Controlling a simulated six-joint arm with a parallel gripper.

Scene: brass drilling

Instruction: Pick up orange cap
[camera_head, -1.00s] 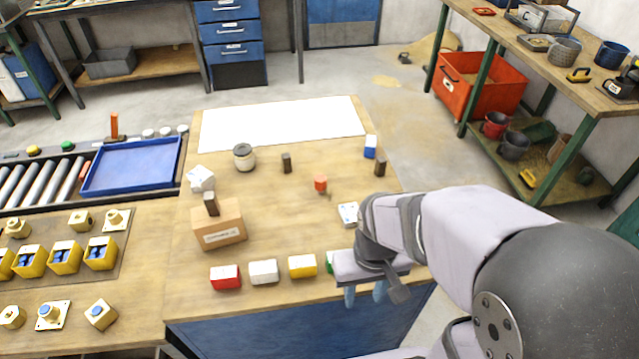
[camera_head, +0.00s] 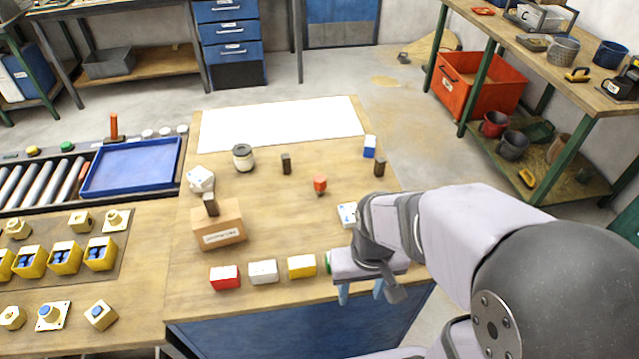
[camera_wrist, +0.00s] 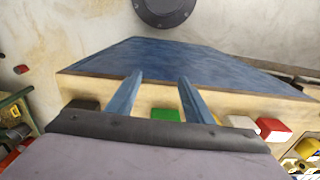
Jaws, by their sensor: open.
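The orange cap (camera_head: 320,183) sits on the wooden table, right of its middle, on top of a small darker piece. My gripper (camera_head: 361,291) is at the table's front right edge, in front of and to the right of the cap, well apart from it. Its two blue fingers are apart and empty, and they also show in the wrist view (camera_wrist: 158,95). The orange cap cannot be made out in the wrist view.
Red (camera_head: 225,277), white (camera_head: 263,271) and yellow (camera_head: 302,266) blocks line the front edge. A green block (camera_wrist: 165,115) lies near my fingers. A cardboard box (camera_head: 218,226), a jar (camera_head: 243,157) and a white sheet (camera_head: 280,124) lie farther back. The table around the cap is mostly clear.

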